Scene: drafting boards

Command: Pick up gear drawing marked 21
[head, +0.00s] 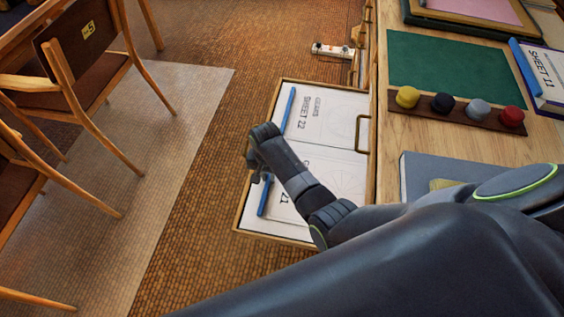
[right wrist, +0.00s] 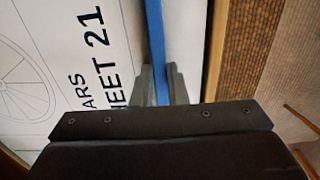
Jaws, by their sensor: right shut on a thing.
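The gear drawing marked 21 (head: 283,208) lies in the near part of an open drawer (head: 272,239), partly hidden by my right arm. In the right wrist view, the drawing (right wrist: 60,50) shows a spoked gear wheel and the words "SHEET 21". A blue strip (right wrist: 155,40) runs along its edge, and it also shows in the head view (head: 264,200). My right gripper (head: 265,177) is over this edge. In the right wrist view, its fingers (right wrist: 163,85) are shut on the blue strip. My left gripper is out of view.
Gear sheet 22 (head: 323,115), with its own blue strip (head: 288,108), lies farther back in the drawer. A wooden desk top to the right holds a green mat (head: 440,62), coloured knobs on a rail and sheet 11 (head: 545,75). Chairs (head: 85,70) stand left; floor between is clear.

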